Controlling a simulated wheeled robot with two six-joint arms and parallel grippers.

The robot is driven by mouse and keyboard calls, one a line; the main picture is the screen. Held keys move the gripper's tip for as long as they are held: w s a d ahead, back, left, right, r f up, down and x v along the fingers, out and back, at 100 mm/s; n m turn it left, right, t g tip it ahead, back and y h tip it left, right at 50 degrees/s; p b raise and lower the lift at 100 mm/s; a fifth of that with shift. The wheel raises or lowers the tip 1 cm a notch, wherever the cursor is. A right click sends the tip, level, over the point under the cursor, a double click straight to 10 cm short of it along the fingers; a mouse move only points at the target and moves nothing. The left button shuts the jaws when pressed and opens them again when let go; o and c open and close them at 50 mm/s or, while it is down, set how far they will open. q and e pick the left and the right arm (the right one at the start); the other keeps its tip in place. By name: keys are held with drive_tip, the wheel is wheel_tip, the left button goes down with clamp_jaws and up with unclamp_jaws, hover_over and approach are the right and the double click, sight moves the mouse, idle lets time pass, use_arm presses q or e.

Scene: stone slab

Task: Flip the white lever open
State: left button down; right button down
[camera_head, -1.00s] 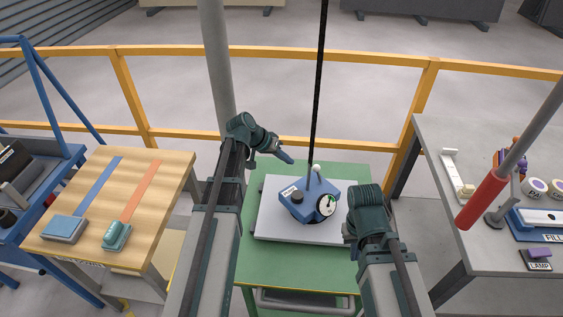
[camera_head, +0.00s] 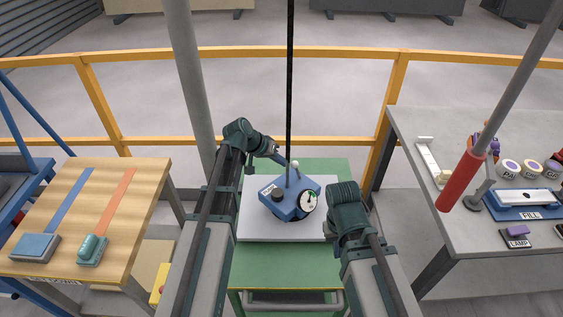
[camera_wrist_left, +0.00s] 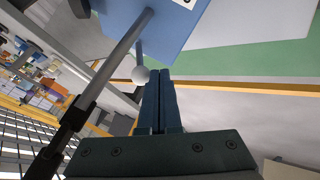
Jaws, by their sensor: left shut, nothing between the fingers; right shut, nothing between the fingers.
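The white lever (camera_head: 294,162) shows as a short rod with a white ball end, rising from the back of a blue box (camera_head: 283,212) with a dial and a dark knob. The box stands on a pale slab on a green table. My left gripper (camera_head: 286,162) is shut and empty, its tips just left of the white ball. In the left wrist view the ball (camera_wrist_left: 140,74) is just left of the closed fingertips (camera_wrist_left: 160,74); I cannot tell if they touch. My right gripper (camera_head: 331,229) is shut, low at the right side of the slab, its fingers mostly hidden.
A thin dark pole (camera_head: 290,70) rises behind the box near the lever. A wooden table (camera_head: 140,185) stands left; a grey table (camera_head: 420,125) with a white bracket, a red cylinder and labelled items stands right. A yellow railing (camera_head: 240,49) runs behind.

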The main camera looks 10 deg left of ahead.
sight(293, 162)
use_arm(q)
drive_tip(key=shift+s+d+r+t+y+p, duration=0.3)
drive_tip(key=shift+s+d+r+y+p, duration=0.25)
drive_tip(key=shift+p, duration=0.15)
drive_tip(key=shift+s+d+r, duration=0.1)
drive_tip(key=shift+d+r, duration=0.1)
drive_tip(key=shift+d, duration=0.1)
drive_tip(key=shift+f, duration=0.1)
drive_tip(key=shift+r+p, duration=0.9)
drive_tip(key=shift+p, duration=0.05)
drive_tip(key=shift+a, duration=0.1)
